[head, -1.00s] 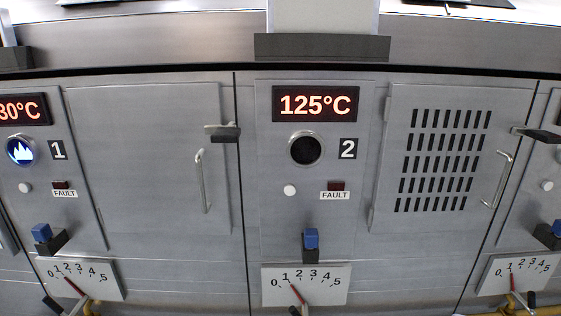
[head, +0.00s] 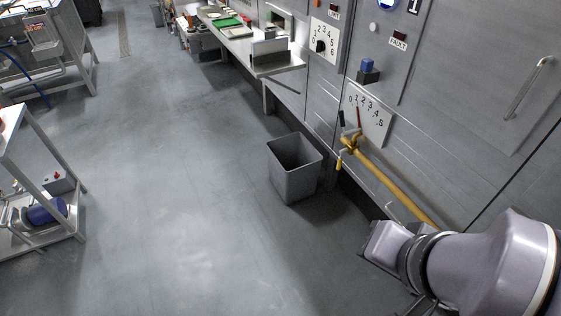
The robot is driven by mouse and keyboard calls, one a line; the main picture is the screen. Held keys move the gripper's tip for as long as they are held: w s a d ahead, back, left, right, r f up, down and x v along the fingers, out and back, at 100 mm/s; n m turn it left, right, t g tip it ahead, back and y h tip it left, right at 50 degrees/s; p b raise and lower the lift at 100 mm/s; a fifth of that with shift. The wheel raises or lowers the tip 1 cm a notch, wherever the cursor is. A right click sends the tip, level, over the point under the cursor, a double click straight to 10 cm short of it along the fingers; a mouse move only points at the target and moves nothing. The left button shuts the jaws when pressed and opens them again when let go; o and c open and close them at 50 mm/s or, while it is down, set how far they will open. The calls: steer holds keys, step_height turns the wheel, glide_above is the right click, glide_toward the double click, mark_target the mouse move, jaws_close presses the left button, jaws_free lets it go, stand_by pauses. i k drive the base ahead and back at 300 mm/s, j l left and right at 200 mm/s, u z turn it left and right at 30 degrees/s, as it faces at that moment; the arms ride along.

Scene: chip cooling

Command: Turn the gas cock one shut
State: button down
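Unit 1's dial plate (head: 375,120), marked 0 to 5, is on the front of the grey unit at the upper right of the head view. Its red pointer (head: 358,117) stands near 1. Below it a yellow gas pipe (head: 385,176) slopes down to the right. At the pipe's upper end is a brass-coloured cock (head: 351,143) with a black-gripped lever (head: 342,118) pointing up and a yellow grip (head: 339,163) hanging down. Which of these turns the gas is hard to tell. My arm enters at the lower right; my gripper (head: 383,243) is apart from the cock, its fingers not clear.
A grey open bin (head: 295,168) stands on the floor left of the pipe, close to the cock. A blue-topped knob (head: 367,67) sits above the dial. A metal trolley (head: 45,190) is at the left. The floor between is clear.

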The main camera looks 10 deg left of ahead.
mark_target(345, 150)
steer(key=i+j, duration=0.2)
steer(key=i, duration=0.3)
steer(key=i+j, duration=0.15)
steer(key=i, duration=0.35)
steer(key=i+j, duration=0.2)
steer(key=i, duration=0.3)
steer(key=i+j+z, duration=0.1)
steer(key=i, duration=0.4)
